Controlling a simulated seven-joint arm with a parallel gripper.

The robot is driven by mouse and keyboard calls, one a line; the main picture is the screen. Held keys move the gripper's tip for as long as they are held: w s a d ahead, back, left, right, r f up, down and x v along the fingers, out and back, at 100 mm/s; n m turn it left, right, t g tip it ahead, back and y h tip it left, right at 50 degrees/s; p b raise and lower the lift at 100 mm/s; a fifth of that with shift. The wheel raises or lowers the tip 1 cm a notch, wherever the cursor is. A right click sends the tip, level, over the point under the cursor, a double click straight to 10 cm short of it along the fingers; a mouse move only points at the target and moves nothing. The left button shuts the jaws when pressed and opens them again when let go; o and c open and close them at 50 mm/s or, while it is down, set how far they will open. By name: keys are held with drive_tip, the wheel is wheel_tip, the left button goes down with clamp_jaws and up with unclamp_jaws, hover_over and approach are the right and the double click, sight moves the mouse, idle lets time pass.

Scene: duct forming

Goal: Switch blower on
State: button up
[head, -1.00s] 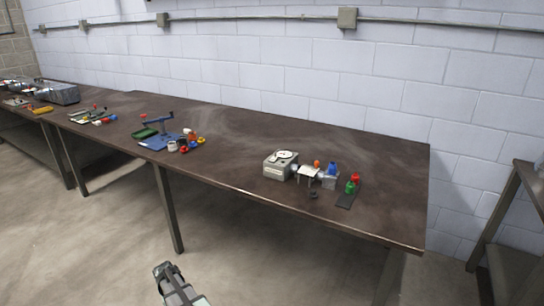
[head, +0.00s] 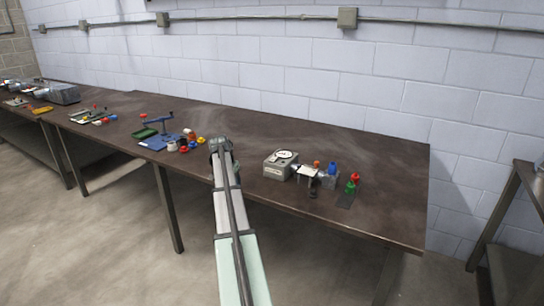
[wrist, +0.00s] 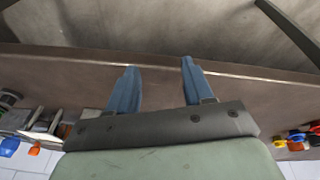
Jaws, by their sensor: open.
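No thing in view is plainly marked as the blower. A grey box with a round white disc on top (head: 282,163) stands on the right part of the bench in the head view. Right of it, a green piece (head: 350,188) and a red piece (head: 355,177) sit on a dark strip; whether they are switch buttons is too small to tell. My gripper (head: 221,146) is over the bench's front part, left of the grey box and apart from it. In the wrist view its two blue fingers (wrist: 158,80) are spread with nothing between them.
The long brown bench (head: 330,146) runs along a block wall. A blue stand (head: 160,139) with small coloured parts is left of my gripper. A small white-topped table piece (head: 308,171) and a blue piece (head: 332,168) stand right of the grey box. Bare bench lies behind.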

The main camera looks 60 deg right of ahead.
drive_tip(key=s+d+r+m+h, duration=0.15)
drive_tip(key=s+d+r, duration=0.25)
drive_tip(key=d+r, duration=0.45)
drive_tip(key=s+d+r+m, duration=0.2)
drive_tip(key=s+d+r, duration=0.3)
drive_tip(key=r, duration=0.6)
approach(273, 159)
drive_tip(key=x, duration=0.7)
drive_tip(key=shift+d+f, duration=0.1)
drive_tip(key=shift+d, duration=0.05)
